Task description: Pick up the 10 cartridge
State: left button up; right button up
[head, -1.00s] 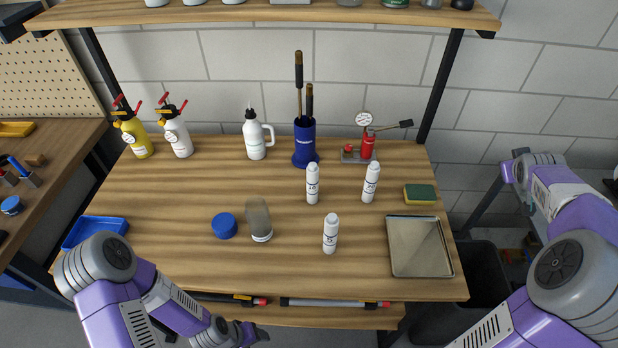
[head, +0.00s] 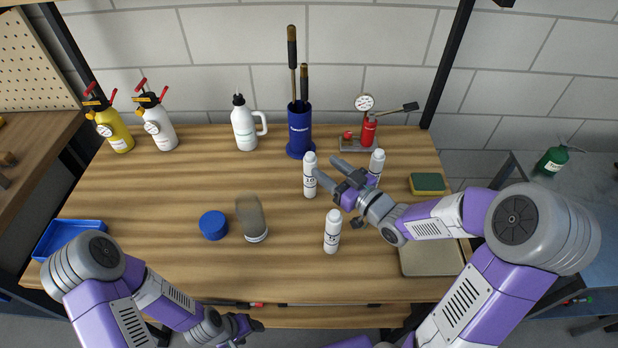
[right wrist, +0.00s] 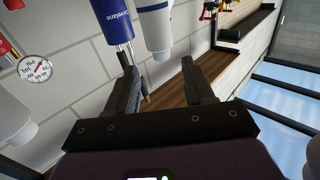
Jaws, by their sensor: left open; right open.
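The white cartridge marked 10 (head: 309,178) stands upright at the middle of the table. My right gripper (head: 327,167) is open and empty, with its fingertips close to the right side of this cartridge. In the right wrist view a white cartridge (right wrist: 156,28) shows beyond and between the open fingers (right wrist: 160,75); it appears to be the same one, apart from the jaws. A second cartridge (head: 377,160) stands behind my right gripper, partly hidden. A third cartridge (head: 332,232), marked 5, stands nearer the front. My left gripper (head: 245,328) is open, low at the front edge.
A blue holder (head: 299,135) with two rods stands behind the 10 cartridge. A blue lid (head: 213,226) and a clear tube (head: 251,217) are to the left. A red gauge pump (head: 368,133), a sponge (head: 427,184) and a metal tray (head: 430,262) are at the right.

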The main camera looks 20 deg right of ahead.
aim_at(313, 158)
jog(key=b+x, duration=0.1)
jog(key=x, duration=0.6)
jog(key=shift+s+a+r, duration=0.1)
jog(key=shift+r, duration=0.05)
grip_shut()
